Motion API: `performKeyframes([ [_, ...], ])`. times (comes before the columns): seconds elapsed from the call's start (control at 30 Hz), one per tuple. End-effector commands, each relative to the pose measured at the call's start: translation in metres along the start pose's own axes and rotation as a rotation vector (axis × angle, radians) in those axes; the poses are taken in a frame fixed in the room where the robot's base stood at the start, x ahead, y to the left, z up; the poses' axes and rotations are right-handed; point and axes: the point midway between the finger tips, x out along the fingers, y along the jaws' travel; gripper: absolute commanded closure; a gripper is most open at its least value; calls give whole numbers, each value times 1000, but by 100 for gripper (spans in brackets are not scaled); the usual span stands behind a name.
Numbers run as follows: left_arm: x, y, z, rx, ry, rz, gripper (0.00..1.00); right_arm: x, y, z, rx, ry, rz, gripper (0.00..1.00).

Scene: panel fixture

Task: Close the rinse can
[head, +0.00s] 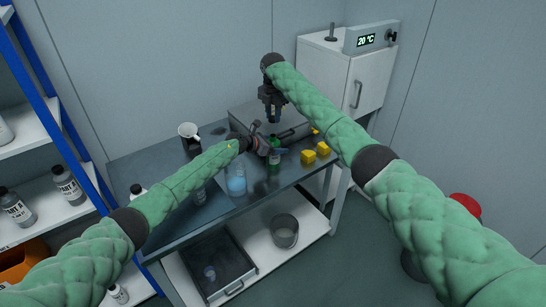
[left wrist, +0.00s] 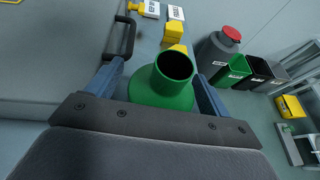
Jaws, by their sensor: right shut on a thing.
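A green can (head: 274,158) with an open round mouth stands near the front edge of the bench. The left wrist view shows its neck and mouth (left wrist: 174,72) between the blue fingers, with no cap on it. My left gripper (head: 268,148) is around the can; I cannot tell whether both fingers touch it. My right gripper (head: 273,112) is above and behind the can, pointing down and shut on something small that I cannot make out. No rinse label is readable on the green can.
Yellow blocks (head: 308,157) sit right of the green can. A blue-tinted beaker (head: 236,185) and a white funnel-like cup (head: 189,131) stand left. A white cabinet (head: 345,75) is behind right. A grey bin with a red lid (left wrist: 219,50) stands on the floor.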

Motion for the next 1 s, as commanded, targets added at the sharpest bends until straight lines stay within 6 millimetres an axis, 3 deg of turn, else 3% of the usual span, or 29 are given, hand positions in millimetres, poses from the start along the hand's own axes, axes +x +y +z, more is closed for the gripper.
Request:
performKeyframes([
  [0.03,0,0,0,0,0,0,29,0,0,0,0,0,0,91],
  [0.33,0,0,0,0,0,0,86,0,0,0,0,0,0,91],
  [0.53,0,0,0,0,0,0,86,9,0,0,0,1,-1,91],
  [0.83,0,0,0,0,0,0,86,44,0,0,1,1,-3,91],
  [1.0,0,0,0,0,0,0,86,49,0,0,0,0,-3,91],
])
